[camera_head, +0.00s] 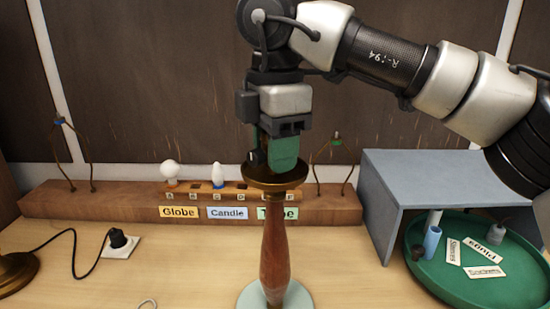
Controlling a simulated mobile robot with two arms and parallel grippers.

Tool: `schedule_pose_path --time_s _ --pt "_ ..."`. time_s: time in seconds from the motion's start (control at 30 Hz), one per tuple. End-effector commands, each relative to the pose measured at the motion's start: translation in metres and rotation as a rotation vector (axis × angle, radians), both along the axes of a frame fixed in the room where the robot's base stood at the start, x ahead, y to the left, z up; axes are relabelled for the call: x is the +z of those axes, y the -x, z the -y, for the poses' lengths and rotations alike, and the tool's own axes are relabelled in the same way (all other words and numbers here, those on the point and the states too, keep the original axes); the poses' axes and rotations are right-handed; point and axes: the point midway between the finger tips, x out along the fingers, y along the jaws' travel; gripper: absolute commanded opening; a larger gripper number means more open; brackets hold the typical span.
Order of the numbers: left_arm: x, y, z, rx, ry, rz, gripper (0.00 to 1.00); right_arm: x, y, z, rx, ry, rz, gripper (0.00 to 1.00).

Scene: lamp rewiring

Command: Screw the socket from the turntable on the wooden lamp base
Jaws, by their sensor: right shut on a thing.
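The lamp base has a turned wooden column (274,255) and a dark brass dish (285,180) on top. It stands upright on a pale round foot (297,298). My right gripper (273,158) points down over the dish, its green-padded fingers shut on the socket, which they almost fully hide. I cannot tell whether the socket touches the lamp's top. The green turntable (480,291) is at the right, partly under a grey cover. It carries label cards, a blue cylinder (432,243) and a small grey part (494,236). My left gripper is out of view.
Behind the lamp, a wooden rack (110,202) holds a globe bulb (170,172) and a candle bulb (218,175). Wire harps (72,155) stand at its ends. A black plug (118,238) and cord lie left. The grey cover (430,170) stands right. Front-left table is mostly clear.

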Motion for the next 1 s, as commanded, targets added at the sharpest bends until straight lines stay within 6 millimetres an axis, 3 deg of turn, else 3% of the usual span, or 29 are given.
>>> schedule_pose_path --time_s 0.27,0.3,0.5,0.8,1.0 --pt "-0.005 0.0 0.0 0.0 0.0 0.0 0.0 0.0 0.0 0.0 -0.077 0.0 0.001 0.17" --pt "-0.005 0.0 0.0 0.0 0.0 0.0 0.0 0.0 0.0 0.0 -0.076 0.0 0.001 0.39" --pt "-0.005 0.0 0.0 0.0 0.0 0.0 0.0 0.0 0.0 0.0 -0.075 0.0 0.001 0.67" --pt "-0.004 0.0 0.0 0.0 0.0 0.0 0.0 0.003 0.0 0.0 -0.074 -0.001 0.002 0.67" --pt "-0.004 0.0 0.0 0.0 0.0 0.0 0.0 0.031 0.0 0.0 -0.076 -0.003 0.004 0.67"
